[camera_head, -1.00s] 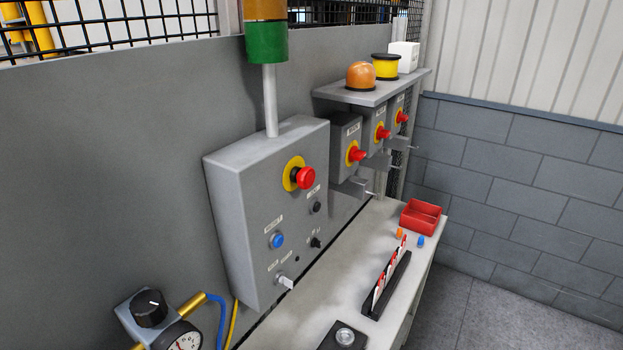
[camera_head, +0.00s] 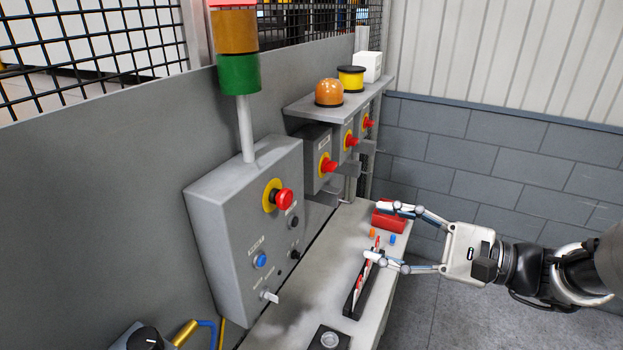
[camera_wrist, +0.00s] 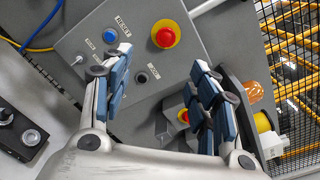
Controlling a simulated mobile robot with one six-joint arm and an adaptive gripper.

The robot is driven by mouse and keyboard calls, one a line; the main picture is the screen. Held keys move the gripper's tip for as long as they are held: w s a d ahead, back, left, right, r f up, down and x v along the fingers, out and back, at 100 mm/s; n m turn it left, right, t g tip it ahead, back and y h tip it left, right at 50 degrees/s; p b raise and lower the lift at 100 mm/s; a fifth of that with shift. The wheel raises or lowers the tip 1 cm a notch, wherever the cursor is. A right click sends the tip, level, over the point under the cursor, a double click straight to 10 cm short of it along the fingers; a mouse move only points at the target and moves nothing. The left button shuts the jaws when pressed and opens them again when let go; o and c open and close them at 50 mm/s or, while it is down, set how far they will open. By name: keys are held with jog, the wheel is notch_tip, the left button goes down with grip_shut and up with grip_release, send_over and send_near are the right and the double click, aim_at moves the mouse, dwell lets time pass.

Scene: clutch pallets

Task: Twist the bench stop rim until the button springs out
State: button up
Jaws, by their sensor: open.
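The bench stop is a red mushroom button (camera_head: 284,199) on a yellow ring, on the upper front of the grey control box (camera_head: 210,215). In the wrist view the red button (camera_wrist: 164,37) sits at the top centre, just beyond the fingertips. I cannot tell whether it is pressed in or out. My gripper (camera_head: 377,232) is open and empty, to the right of the box and over the bench in the head view. It is apart from the button. In the wrist view my gripper (camera_wrist: 160,70) has its fingers spread below the button.
Below the stop are a blue button (camera_head: 260,260), black knobs and a grey lever (camera_head: 269,296). Smaller boxes with red handles (camera_head: 328,165) hang under a shelf (camera_head: 340,96). A red bin (camera_head: 386,219) and a black rack (camera_head: 357,292) stand on the bench (camera_head: 291,311).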

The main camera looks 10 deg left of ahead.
send_near(289, 200)
jog(key=b+x, duration=0.1)
jog(key=x, duration=0.7)
jog(key=shift+a+f, duration=0.1)
jog(key=shift+a, duration=0.05)
jog(key=c, duration=1.1)
